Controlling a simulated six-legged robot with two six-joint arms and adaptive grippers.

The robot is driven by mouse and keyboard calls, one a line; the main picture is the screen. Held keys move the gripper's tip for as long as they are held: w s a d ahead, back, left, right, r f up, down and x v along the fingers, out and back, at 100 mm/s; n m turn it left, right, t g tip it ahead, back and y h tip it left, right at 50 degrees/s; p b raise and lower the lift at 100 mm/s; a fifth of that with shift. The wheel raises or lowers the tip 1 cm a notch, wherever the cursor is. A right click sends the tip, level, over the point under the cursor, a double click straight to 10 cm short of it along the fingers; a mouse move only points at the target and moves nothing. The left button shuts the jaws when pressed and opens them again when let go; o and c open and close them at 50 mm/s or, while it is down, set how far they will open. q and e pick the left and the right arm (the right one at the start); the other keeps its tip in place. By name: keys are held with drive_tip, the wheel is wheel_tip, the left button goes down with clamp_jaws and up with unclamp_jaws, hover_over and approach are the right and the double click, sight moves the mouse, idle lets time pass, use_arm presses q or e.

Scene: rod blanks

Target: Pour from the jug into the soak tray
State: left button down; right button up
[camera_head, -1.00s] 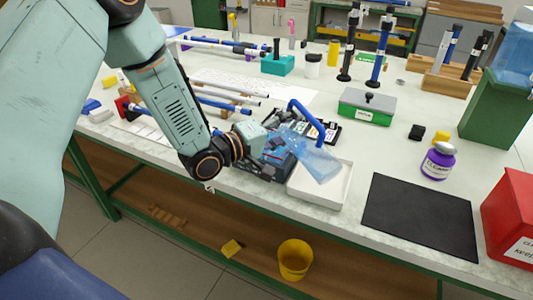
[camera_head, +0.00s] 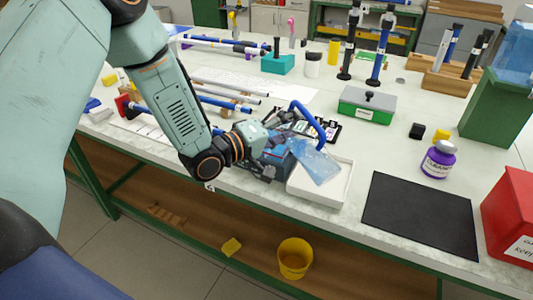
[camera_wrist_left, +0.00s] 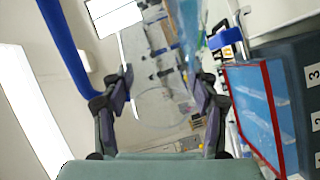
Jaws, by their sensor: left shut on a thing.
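The jug (camera_head: 318,165) is translucent pale blue with a bright blue handle (camera_head: 307,118). It is steeply tilted, its lower end over the white soak tray (camera_head: 317,197). My left gripper (camera_head: 284,143) is shut on the jug, at the left of the tray. In the left wrist view the fingers (camera_wrist_left: 162,95) stand on either side of the clear jug body, with the blue handle (camera_wrist_left: 66,48) at the left. I cannot tell whether liquid is leaving the jug or lying in the tray. My right gripper is not in view.
A black mat (camera_head: 420,213) lies right of the tray, with a purple-labelled bottle (camera_head: 439,160) behind it. A green box (camera_head: 367,106) stands behind the tray. A red bin (camera_head: 510,215) is at the right edge. A yellow bucket (camera_head: 294,258) sits below the bench.

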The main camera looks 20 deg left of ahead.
use_arm(q)
drive_tip(key=shift+d+f+m, duration=0.2)
drive_tip(key=shift+f+m, duration=0.25)
drive_tip(key=shift+m, duration=0.35)
drive_tip(key=shift+s+r+m, duration=0.15)
drive_tip(key=shift+r+m, duration=0.5)
drive_tip(key=shift+m, duration=0.25)
drive_tip(key=shift+d+r+m+t+p, duration=0.15)
drive_tip(key=shift+m+t+p, duration=0.15)
drive_tip(key=shift+m, duration=0.2)
drive_tip(key=shift+r+m, duration=0.25)
drive_tip(key=shift+m, duration=0.4)
drive_tip(key=shift+r+m, duration=0.25)
drive_tip(key=shift+m, duration=0.4)
